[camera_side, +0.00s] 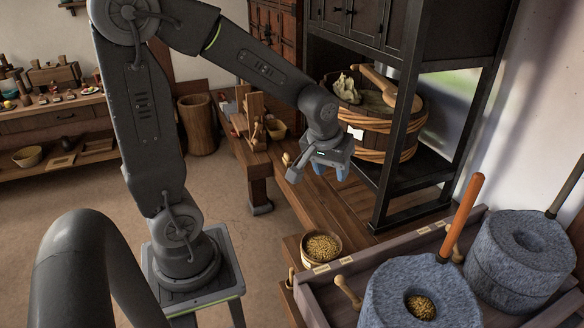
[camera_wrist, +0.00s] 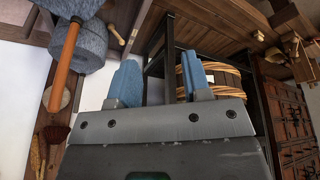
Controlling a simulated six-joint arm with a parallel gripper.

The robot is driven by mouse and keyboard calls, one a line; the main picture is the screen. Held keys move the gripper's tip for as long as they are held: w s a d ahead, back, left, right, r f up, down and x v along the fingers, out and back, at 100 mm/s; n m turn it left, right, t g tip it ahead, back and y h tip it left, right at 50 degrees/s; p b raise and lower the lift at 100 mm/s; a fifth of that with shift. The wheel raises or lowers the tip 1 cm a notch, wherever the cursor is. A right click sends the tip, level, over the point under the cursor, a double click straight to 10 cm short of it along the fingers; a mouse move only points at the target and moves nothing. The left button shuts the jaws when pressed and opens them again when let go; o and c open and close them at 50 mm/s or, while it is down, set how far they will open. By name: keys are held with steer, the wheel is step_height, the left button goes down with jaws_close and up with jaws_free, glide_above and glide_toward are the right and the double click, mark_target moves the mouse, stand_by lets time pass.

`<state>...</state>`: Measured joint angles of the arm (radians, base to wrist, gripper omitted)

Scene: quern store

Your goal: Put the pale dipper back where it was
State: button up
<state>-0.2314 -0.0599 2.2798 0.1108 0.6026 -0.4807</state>
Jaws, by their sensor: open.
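My gripper (camera_side: 330,168) hangs above the wooden floor platform, left of the tub, with its blue fingers apart and nothing between them. Both fingers also show in the wrist view (camera_wrist: 159,85). A light-brown wooden dipper (camera_side: 374,78) lies across the rim of the wooden tub (camera_side: 372,139), well above and right of my gripper. A small pale wooden handled piece (camera_side: 347,290) leans at the near tray's edge, and a similar piece stands farther right (camera_side: 454,243). I cannot tell which of these is the pale dipper.
Grey stone querns (camera_side: 420,295) (camera_side: 522,245), one with an orange handle (camera_side: 466,215), stand in a wooden tray (camera_side: 375,262) with paper labels. A grain bowl (camera_side: 322,246) sits beside it. A dark frame (camera_side: 390,130) stands close to the tub. The platform below my gripper is mostly clear.

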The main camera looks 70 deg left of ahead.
steer(key=s+d+r+m+t+h, duration=0.1)
steer(key=s+d+r+m+t, duration=0.1)
steer(key=s+d+r+m, duration=0.5)
steer(key=s+d+r, duration=0.2)
steer(key=s, duration=0.4)
steer(key=shift+h, duration=0.3)
